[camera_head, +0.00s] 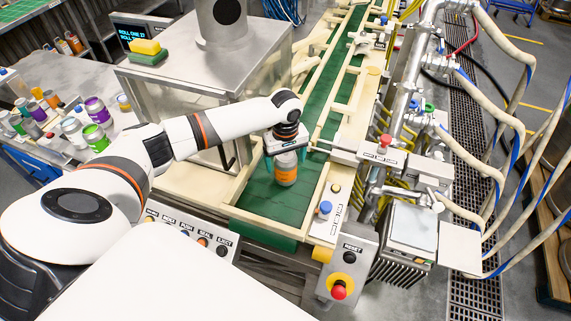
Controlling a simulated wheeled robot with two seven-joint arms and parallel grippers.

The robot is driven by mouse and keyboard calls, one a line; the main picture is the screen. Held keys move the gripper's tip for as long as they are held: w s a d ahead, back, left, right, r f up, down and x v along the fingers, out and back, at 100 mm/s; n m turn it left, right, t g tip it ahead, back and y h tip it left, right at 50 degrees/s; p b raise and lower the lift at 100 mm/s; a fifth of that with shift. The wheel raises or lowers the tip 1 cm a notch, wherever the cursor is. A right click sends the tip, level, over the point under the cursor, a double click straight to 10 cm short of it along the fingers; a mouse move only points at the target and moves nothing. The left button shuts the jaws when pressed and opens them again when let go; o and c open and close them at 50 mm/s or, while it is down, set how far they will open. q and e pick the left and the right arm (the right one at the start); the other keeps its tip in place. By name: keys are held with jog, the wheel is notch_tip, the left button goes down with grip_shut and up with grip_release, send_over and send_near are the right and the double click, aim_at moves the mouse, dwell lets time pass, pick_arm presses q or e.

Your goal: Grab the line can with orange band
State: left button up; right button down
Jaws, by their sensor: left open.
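The can with the orange band (286,174) stands upright on the green conveyor belt (272,212) near its front end. My left gripper (285,152) is directly above the can, pointing down, with its fingers at the can's top. It is open. The top of the can is partly hidden by the gripper, and I cannot tell whether the fingers touch it. My right gripper is not in view.
Cream guard rails (325,190) flank the belt. A steel machine housing (220,65) stands behind my left arm. A button panel (345,265) is at the front, and hoses and pipes fill the right. Several cans stand on a side table (100,82) at left.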

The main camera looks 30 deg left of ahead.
pick_arm(q)
jog(key=c, duration=1.3)
jog(key=shift+r, duration=0.1)
